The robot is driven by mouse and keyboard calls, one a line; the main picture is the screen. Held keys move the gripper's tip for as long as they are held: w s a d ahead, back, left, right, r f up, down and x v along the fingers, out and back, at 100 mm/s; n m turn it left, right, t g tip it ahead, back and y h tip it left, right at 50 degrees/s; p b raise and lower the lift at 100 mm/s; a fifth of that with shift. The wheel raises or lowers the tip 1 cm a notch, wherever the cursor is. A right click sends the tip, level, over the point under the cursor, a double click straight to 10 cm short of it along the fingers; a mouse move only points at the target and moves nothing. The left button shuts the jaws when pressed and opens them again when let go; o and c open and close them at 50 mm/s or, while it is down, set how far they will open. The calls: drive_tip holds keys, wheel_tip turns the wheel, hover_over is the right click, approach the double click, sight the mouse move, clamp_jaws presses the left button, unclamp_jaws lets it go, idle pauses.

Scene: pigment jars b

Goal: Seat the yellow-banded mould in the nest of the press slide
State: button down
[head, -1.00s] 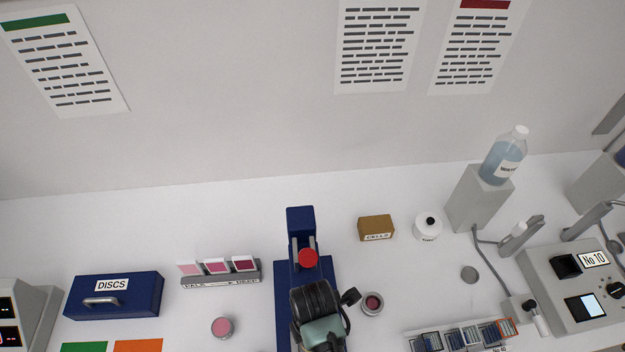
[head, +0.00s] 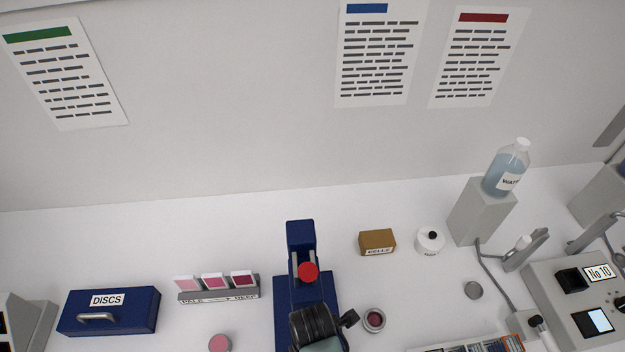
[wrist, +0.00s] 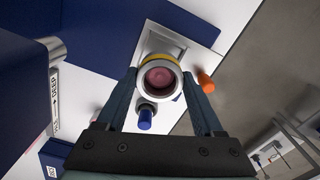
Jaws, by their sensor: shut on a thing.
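The yellow-banded mould (wrist: 160,79) is between my gripper's two fingers in the wrist view. It is a pale ring with a yellow band and pinkish powder inside. My gripper (wrist: 162,88) is shut on it. Behind the mould is a grey square plate with a raised border (wrist: 168,42), partly covered by it; I cannot tell if this is the slide's nest, or whether the mould touches it. The blue press (head: 301,240) with its red knob (head: 308,272) stands mid-table in the head view. My arm hides its front, and the mould is hidden there.
A blue peg (wrist: 146,118) and an orange peg (wrist: 206,82) show near the mould. Around the press are a shade rack (head: 218,296), a round pink pot (head: 220,343), a dark red pot (head: 374,320) and a brown box (head: 377,242).

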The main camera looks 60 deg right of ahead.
drive_tip(key=shift+f+b, duration=0.75)
drive_tip(key=shift+f, duration=0.65)
drive_tip(key=shift+p, duration=0.7)
idle(0.5)
drive_tip(key=shift+f+b, duration=0.9)
drive_tip(key=shift+f, duration=0.2)
unclamp_jaws()
wheel_tip(320, 180, up, 13)
drive_tip(key=b, duration=0.2)
idle(0.5)
idle(0.4)
idle(0.3)
